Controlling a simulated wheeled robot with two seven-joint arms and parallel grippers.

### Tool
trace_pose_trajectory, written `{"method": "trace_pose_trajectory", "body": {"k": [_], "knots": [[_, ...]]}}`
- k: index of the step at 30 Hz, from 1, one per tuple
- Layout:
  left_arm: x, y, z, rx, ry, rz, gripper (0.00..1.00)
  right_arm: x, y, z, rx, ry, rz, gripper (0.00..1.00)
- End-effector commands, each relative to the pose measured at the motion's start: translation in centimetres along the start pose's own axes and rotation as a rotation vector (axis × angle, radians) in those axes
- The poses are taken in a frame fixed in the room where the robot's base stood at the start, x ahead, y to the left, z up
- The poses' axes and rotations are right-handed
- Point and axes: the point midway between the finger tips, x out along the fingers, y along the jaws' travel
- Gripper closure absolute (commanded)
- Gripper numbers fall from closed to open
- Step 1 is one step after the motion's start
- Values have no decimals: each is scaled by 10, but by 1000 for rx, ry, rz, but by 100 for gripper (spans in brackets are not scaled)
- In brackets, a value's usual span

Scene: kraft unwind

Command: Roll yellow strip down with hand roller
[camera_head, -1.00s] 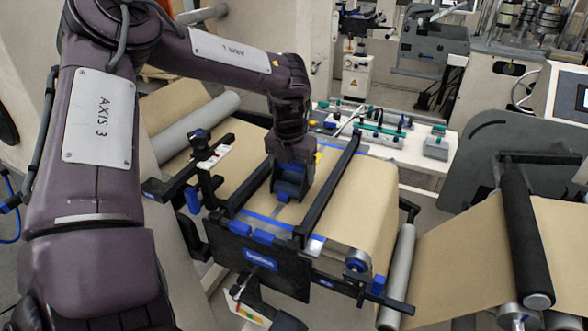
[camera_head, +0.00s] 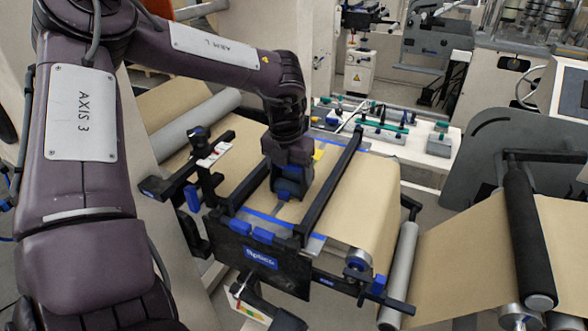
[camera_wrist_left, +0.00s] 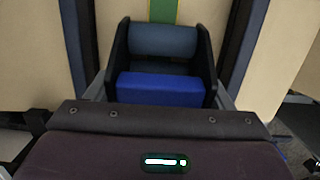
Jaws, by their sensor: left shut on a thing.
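My left gripper (camera_head: 288,176) is shut on the hand roller (camera_head: 291,189), low over the brown kraft web between two black rails. In the left wrist view the hand roller (camera_wrist_left: 163,41) shows a grey-blue cylinder between black side plates, with a bright blue block nearer me. The contact under the roller is hidden. My right gripper is not in view.
Black rails (camera_head: 331,190) flank the roller, and a black front plate (camera_head: 262,266) stands before it. The kraft web (camera_head: 365,197) continues right over a grey roller (camera_head: 400,270). A white bench with tools (camera_head: 385,138) stands behind.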

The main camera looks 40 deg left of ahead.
Motion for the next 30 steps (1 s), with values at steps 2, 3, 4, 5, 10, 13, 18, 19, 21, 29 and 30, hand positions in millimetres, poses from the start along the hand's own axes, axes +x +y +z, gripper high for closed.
{"method": "trace_pose_trajectory", "body": {"k": [2, 3, 4, 5, 10, 13, 18, 19, 21, 29, 30], "knots": [[7, 2, -20, -2, 51, 3, 78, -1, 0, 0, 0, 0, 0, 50], [7, 2, -22, -2, 51, 3, 79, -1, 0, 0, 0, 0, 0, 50], [7, 2, -22, -2, 51, 3, 79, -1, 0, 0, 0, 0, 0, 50], [7, 2, -23, -3, 51, 4, 80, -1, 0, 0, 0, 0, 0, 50], [6, 2, -26, -3, 51, 4, 79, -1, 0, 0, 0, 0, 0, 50], [5, 2, -29, -3, 51, 3, 78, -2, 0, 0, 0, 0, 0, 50], [3, 2, -37, -2, 52, 3, 79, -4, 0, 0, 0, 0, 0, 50], [3, 2, -38, -2, 51, 3, 79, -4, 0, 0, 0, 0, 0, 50], [2, 1, -39, -1, 51, 4, 79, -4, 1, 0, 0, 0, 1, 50], [1, 1, -45, -1, 49, 3, 78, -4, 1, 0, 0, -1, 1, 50], [1, 1, -47, -1, 48, 3, 78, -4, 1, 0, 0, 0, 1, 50]]}}
